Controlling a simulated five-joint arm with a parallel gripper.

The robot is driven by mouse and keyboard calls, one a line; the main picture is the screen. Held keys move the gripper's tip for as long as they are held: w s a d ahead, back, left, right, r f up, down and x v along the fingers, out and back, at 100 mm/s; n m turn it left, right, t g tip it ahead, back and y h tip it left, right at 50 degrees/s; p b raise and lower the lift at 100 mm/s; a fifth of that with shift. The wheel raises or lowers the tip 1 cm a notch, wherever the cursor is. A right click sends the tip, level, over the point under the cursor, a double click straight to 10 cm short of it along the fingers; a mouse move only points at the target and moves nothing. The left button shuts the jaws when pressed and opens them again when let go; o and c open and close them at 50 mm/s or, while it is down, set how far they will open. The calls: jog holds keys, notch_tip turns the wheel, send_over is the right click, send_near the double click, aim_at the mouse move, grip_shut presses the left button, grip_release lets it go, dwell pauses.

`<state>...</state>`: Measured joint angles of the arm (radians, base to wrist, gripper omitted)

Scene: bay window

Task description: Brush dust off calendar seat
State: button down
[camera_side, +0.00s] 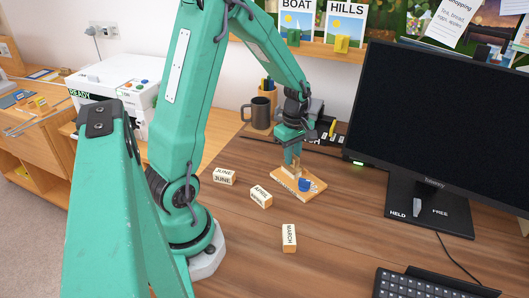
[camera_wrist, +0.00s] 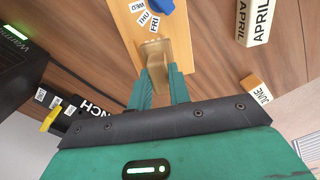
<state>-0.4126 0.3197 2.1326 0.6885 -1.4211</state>
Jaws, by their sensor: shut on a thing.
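The calendar base is a light wooden board (camera_side: 282,181) lying on the desk, also in the wrist view (camera_wrist: 122,16). It carries small day labels such as THU and FRI (camera_wrist: 154,24). A blue piece (camera_side: 305,185) sits on the board, cut by the top edge in the wrist view (camera_wrist: 165,5). My gripper (camera_side: 293,150) points down over the board's back part. In the wrist view my gripper (camera_wrist: 158,78) is shut on a tan block-like tool (camera_wrist: 178,50), possibly a brush. Its lower end is at or just above the board; contact is unclear. I cannot make out dust.
Month blocks JUNE (camera_side: 224,177), APRIL (camera_side: 261,197) and MARCH (camera_side: 289,238) lie on the desk, left and in front. A dark mug (camera_side: 261,113) stands behind. A monitor (camera_side: 440,120) and keyboard (camera_side: 420,286) are at right. The desk between MARCH and the keyboard is clear.

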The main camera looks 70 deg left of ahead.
jog(key=shift+w+d, duration=0.25)
jog(key=shift+d, duration=0.6)
jog(key=shift+a+f, duration=0.1)
jog(key=shift+s+a, duration=0.3)
jog(key=shift+a, duration=0.55)
jog(key=shift+s+a, duration=0.3)
jog(key=shift+a, duration=0.55)
jog(key=shift+r, duration=4.15)
